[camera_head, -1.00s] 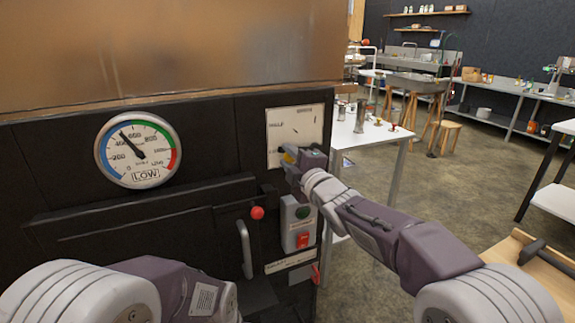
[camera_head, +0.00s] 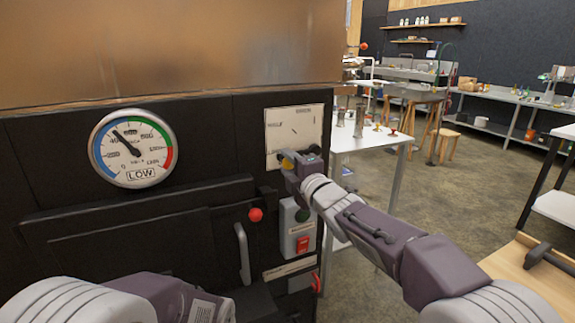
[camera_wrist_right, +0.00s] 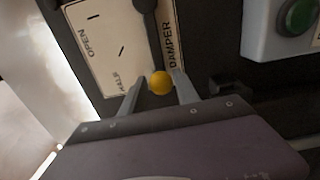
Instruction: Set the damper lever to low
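The damper lever shows in the right wrist view as a dark arm (camera_wrist_right: 147,18) ending in a yellow ball knob (camera_wrist_right: 160,83). It lies over a white damper plate (camera_wrist_right: 112,50) marked OPEN and HALF. In the head view the plate (camera_head: 296,126) is on the dark front panel, and the yellow knob (camera_head: 287,163) is at its lower left. My right gripper (camera_wrist_right: 159,78) is open, with a finger on each side of the knob and small gaps showing. In the head view it (camera_head: 289,161) partly hides the knob. My left arm is low at left; its gripper is out of view.
A round gauge (camera_head: 133,148) with a LOW label is on the panel at left. A red ball knob (camera_head: 256,215), a pale handle (camera_head: 243,253) and a grey switch box (camera_head: 296,222) with green and red buttons sit below the plate. A white table (camera_head: 365,140) stands behind at right.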

